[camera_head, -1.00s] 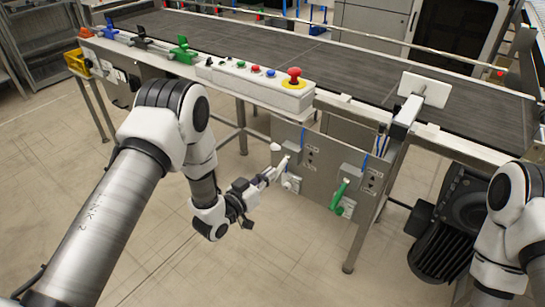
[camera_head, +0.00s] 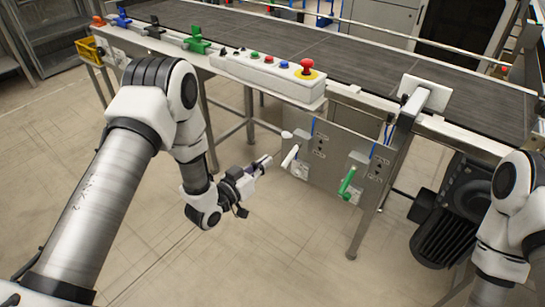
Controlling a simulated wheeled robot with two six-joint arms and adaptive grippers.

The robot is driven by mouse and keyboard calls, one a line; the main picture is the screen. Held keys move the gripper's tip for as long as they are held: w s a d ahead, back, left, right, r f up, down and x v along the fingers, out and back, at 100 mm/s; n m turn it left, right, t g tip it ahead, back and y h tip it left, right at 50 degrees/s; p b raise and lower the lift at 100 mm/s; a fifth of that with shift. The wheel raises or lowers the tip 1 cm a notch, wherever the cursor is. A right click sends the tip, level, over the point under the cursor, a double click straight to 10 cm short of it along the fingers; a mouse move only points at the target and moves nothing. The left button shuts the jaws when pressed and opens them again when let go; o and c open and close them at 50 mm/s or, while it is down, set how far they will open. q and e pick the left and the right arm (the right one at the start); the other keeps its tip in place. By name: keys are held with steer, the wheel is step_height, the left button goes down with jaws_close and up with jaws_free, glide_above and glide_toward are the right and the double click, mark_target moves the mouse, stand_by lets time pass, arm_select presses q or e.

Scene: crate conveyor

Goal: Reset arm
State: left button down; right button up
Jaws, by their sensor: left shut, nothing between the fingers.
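My left arm comes in from the left. Its gripper (camera_head: 262,163) is shut and empty, in front of the grey panel below the conveyor and pointing toward it. A white lever (camera_head: 290,156) on the panel is just right of the fingertips, with a gap between them. A green lever (camera_head: 347,181) is further right on the same panel. My right arm shows at the right edge; its gripper is out of view.
The conveyor (camera_head: 380,75) runs across the back. A control box (camera_head: 268,77) with a red emergency button (camera_head: 307,67) sits on its near edge. Coloured clamps, such as the green one (camera_head: 197,41), line the edge at left. A black motor (camera_head: 450,222) stands at right. The floor at lower middle is clear.

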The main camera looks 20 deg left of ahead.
arm_select(q)
steer(key=s+a+f+n+g+y+p, duration=0.1)
steer(key=s+f+g, duration=0.3)
steer(key=s, duration=0.7)
steer(key=s+a+f+n+g+y+p, duration=0.1)
steer(key=s+a+f+g+y+p, duration=0.1)
steer(key=s+g, duration=0.5)
steer(key=s+a+f+g+y+p, duration=0.2)
steer(key=s+f, duration=0.6)
steer(key=s, duration=0.9)
steer(key=g+y+p, duration=0.2)
steer(key=g, duration=0.1)
steer(key=shift+n, duration=0.4)
arm_select(e)
step_height(320, 180, up, 6)
steer(key=shift+w+d+r, duration=0.15)
steer(key=shift+w+r, duration=0.05)
steer(key=shift+w, duration=0.2)
arm_select(q)
steer(key=shift+w+f, duration=0.1)
